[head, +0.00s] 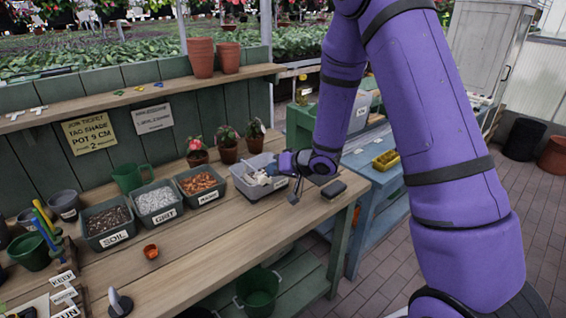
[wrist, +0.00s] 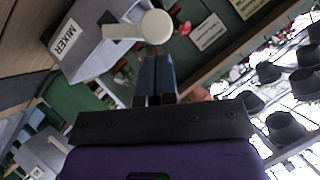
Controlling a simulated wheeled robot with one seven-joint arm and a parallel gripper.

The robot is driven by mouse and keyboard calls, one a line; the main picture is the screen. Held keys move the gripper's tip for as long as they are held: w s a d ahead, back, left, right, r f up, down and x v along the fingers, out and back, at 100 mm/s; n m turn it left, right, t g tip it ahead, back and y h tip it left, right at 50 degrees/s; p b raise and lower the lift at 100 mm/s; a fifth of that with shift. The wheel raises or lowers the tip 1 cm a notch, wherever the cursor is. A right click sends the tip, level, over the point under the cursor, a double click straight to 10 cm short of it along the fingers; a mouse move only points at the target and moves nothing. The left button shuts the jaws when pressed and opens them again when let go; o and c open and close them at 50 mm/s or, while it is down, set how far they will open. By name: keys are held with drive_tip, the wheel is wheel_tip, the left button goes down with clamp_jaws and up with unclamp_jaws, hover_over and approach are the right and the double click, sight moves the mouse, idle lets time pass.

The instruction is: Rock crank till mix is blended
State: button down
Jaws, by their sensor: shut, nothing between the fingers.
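The mixer (wrist: 85,52) is a grey tub with a MIXER label, large at the upper left of the wrist view. Its pale crank arm (wrist: 122,32) ends in a round cream knob (wrist: 155,27). My gripper (wrist: 155,60) has its dark fingers together and empty, with the tips just below the knob in the picture. I cannot tell whether they touch it. In the head view the grey mixer tub (head: 247,186) stands near the right end of the bench, with pale parts inside. My purple hand is at its right side. The contents and how blended they are cannot be made out.
Left of the mixer on the wooden bench (head: 190,245) stand labelled bins of soil (head: 108,222), grit (head: 155,203) and orange material (head: 200,183). Potted plants (head: 228,145) stand behind.

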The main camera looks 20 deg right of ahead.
drive_tip(key=shift+a+f, duration=0.3)
drive_tip(key=shift+f, duration=0.15)
drive_tip(key=shift+s+a+f, duration=0.15)
drive_tip(key=shift+a+f, duration=0.4)
drive_tip(key=shift+a, duration=0.1)
drive_tip(key=shift+a, duration=0.1)
